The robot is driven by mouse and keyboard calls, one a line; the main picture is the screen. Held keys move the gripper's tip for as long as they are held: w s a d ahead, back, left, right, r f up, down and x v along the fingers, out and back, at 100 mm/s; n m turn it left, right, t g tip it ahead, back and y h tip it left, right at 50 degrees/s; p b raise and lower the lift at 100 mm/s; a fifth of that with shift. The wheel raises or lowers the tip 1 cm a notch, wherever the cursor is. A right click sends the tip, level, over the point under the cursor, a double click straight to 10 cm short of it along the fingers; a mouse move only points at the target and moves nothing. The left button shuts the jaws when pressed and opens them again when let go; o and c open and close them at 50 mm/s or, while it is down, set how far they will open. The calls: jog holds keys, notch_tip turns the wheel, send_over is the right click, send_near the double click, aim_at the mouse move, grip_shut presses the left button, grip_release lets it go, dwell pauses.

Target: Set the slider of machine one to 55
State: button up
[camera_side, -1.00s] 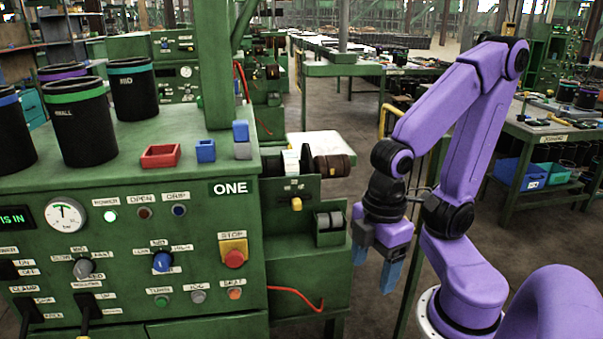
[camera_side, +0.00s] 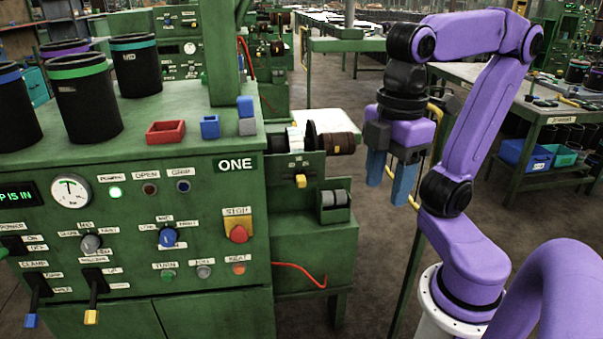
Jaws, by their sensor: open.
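My gripper (camera_side: 389,190) hangs to the right of that unit, blue fingers pointing down. It is open and empty, clearly apart from the knob and touching nothing.
The front panel carries a gauge (camera_side: 71,191), a blue knob (camera_side: 168,237), a red stop button (camera_side: 239,233) and levers with blue (camera_side: 31,320) and yellow (camera_side: 91,316) ends. Black bins (camera_side: 87,105), a red tray (camera_side: 166,132) and blue blocks stand on top. A yellow rail stands behind my gripper.

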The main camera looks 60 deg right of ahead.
jog(key=w+r+m, duration=0.4)
jog(key=w+m, duration=0.3)
jog(key=w, duration=0.5)
jog(key=m, duration=1.5)
send_over(301, 178)
notch_tip(301, 178, down, 6)
notch_tip(301, 178, down, 18)
jog(key=shift+f, duration=0.2)
